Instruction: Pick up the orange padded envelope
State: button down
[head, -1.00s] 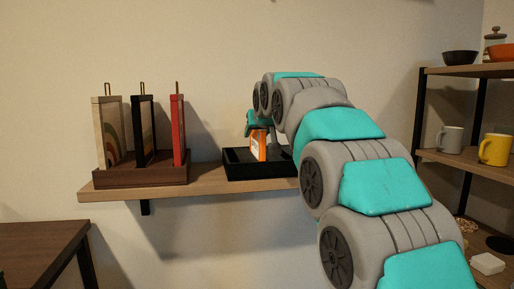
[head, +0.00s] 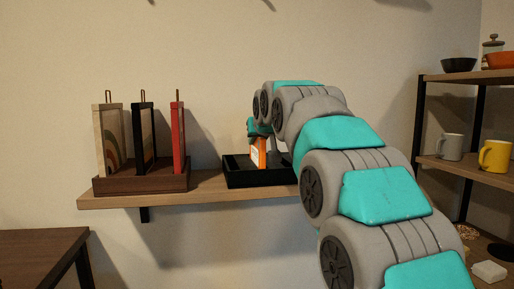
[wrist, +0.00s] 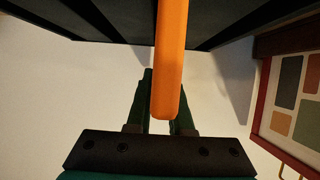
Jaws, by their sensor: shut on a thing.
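The orange padded envelope (head: 259,157) stands upright on its edge in the black tray (head: 234,179) on the wall shelf, with a pale label on its face. My gripper (head: 262,134) is above it and shut on its upper edge. In the wrist view the envelope (wrist: 170,55) runs as an orange strip between the two dark fingers of my gripper (wrist: 161,98). The envelope's lower edge is hidden behind the tray's front wall, so I cannot tell whether it touches the tray floor.
On the wooden shelf (head: 210,186), a brown rack (head: 140,184) holds three upright framed panels left of the tray. A side rack at right carries a grey mug (head: 449,147), a yellow mug (head: 494,156) and bowls. A dark table (head: 40,245) stands lower left.

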jog(key=shift+r, duration=0.1)
jog(key=shift+w+r+p, duration=0.15)
jog(key=shift+r+p, duration=0.25)
jog(key=shift+r, duration=2.6)
jog(key=shift+r+p, duration=1.3)
jog(key=shift+r, duration=0.5)
